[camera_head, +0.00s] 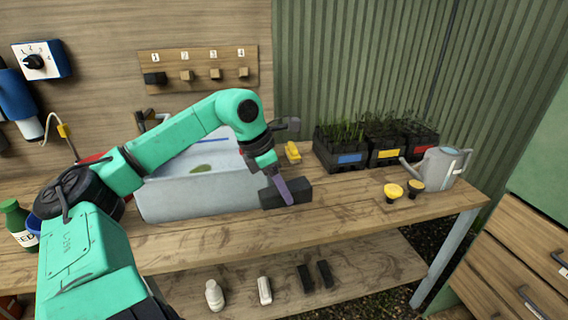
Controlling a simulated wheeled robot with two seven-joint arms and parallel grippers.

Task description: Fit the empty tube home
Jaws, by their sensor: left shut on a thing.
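A black, block-shaped tube (301,189) is in my left gripper (281,191), low over the bench at the front right corner of the pale trough. The gripper's greyish-purple finger crosses the middle of the tube, which lies roughly level. I cannot tell whether the tube touches the bench, and its open end does not show. Three black crates of seedlings stand at the back right, with a blue label (350,158), a yellow label (388,154) and a red label (422,147). Plants hide their cells. My right gripper is not in view.
The pale trough (190,200) fills the bench's middle left. A watering can (440,168) and two yellow-topped items (393,190) stand at the right. A yellow object (292,152) lies behind the tube. The bench (345,212) is clear in front.

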